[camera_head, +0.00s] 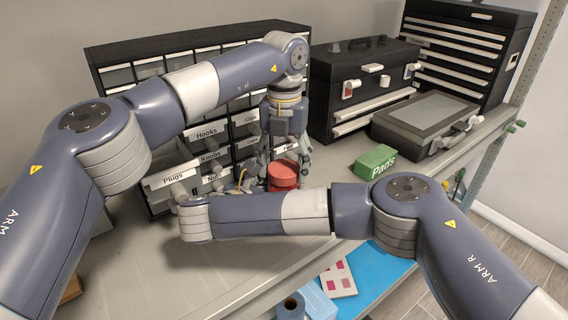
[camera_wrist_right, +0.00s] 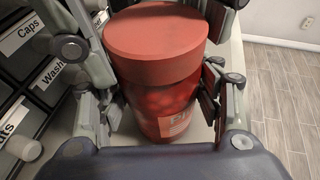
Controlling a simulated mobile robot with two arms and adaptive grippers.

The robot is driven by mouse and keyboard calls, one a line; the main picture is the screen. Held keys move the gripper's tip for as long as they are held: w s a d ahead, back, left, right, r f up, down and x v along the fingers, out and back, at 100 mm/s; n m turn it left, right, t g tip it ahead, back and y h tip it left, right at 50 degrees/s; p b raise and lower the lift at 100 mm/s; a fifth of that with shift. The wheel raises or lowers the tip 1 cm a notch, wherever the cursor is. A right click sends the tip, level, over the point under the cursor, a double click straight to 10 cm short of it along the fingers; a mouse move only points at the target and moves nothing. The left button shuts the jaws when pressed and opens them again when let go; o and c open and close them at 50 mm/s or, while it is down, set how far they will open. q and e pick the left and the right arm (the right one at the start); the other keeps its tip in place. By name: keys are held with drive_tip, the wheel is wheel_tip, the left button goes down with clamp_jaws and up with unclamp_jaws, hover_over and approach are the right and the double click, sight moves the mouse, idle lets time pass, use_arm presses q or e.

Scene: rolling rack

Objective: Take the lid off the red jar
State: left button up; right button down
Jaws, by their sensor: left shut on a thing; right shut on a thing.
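The red jar (camera_wrist_right: 162,110) stands upright, with a label low on its front. Its wide, flat red lid (camera_wrist_right: 155,38) sits on top, with no gap visible beneath it. In the head view the jar's red shows (camera_head: 282,178) on the shelf below my left gripper (camera_head: 286,158). That gripper points down, its fingers shut on the lid; they show beside the lid's edges in the wrist view. My right gripper (camera_wrist_right: 160,100) is shut on the jar body, one finger on each side. In the head view it is largely hidden behind my right forearm.
A drawer cabinet (camera_head: 120,52) with labelled bins stands behind and left; the Plugs drawer (camera_head: 172,178) sticks out. A black toolbox (camera_head: 350,85), a grey case (camera_head: 425,115) and a green Pads box (camera_head: 375,160) lie right.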

sight(284, 167)
use_arm(q)
drive_tip(key=shift+r, duration=0.1)
use_arm(e)
drive_tip(key=shift+f, duration=0.1)
idle(0.5)
use_arm(q)
drive_tip(key=shift+r, duration=1)
drive_tip(key=shift+r, duration=2)
drive_tip(key=shift+w, duration=0.1)
use_arm(e)
drive_tip(key=shift+c, duration=1.9)
unclamp_jaws()
